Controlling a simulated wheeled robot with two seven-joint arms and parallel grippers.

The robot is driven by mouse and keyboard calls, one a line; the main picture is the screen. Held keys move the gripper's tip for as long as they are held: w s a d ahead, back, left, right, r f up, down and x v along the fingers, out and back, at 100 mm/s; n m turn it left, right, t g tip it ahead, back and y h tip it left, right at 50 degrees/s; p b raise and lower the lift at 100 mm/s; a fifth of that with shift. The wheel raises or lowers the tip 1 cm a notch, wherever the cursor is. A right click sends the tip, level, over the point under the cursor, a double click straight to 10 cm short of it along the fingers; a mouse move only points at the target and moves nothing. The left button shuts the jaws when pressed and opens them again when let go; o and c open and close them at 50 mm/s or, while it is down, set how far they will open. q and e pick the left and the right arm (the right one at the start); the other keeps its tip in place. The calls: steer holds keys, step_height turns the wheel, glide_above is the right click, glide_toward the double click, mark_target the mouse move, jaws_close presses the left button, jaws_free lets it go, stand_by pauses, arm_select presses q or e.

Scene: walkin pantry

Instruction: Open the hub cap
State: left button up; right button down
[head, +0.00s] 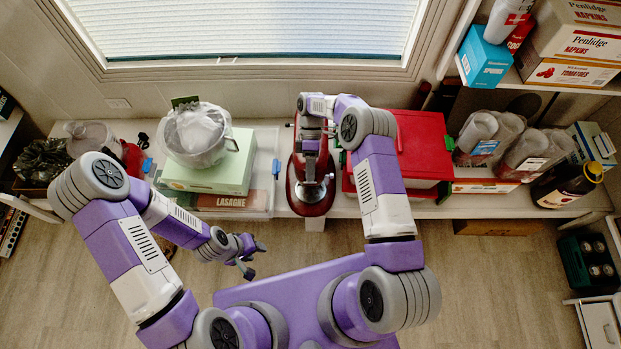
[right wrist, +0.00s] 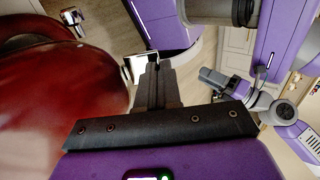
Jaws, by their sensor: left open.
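A red stand mixer (head: 311,205) with a metal fitting stands on the bench below the window. Its glossy red body (right wrist: 60,100) fills the left of the right wrist view. A small shiny metal flap (right wrist: 136,69), which looks like the hub cap, stands out from the body's edge. My right gripper (right wrist: 157,68) has its dark fingers together, with the tips right beside this flap. I cannot tell whether they touch it. In the head view, my right arm hides part of the mixer. My left gripper (head: 250,260) is open and empty over the floor, away from the bench.
Left of the mixer are a clear bin with a bag (head: 196,135), a green box (head: 208,176) and a lasagne box (head: 228,201). A red crate (head: 420,145) stands close on the right. Floor in front is mostly clear.

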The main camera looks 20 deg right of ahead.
steer(key=shift+w+f+g+b, duration=0.1)
steer(key=shift+w+g+b, duration=0.3)
steer(key=shift+g+b, duration=0.35)
steer(key=shift+g, duration=0.25)
steer(key=c, duration=1.3)
jaws_free()
steer(key=shift+w, duration=0.1)
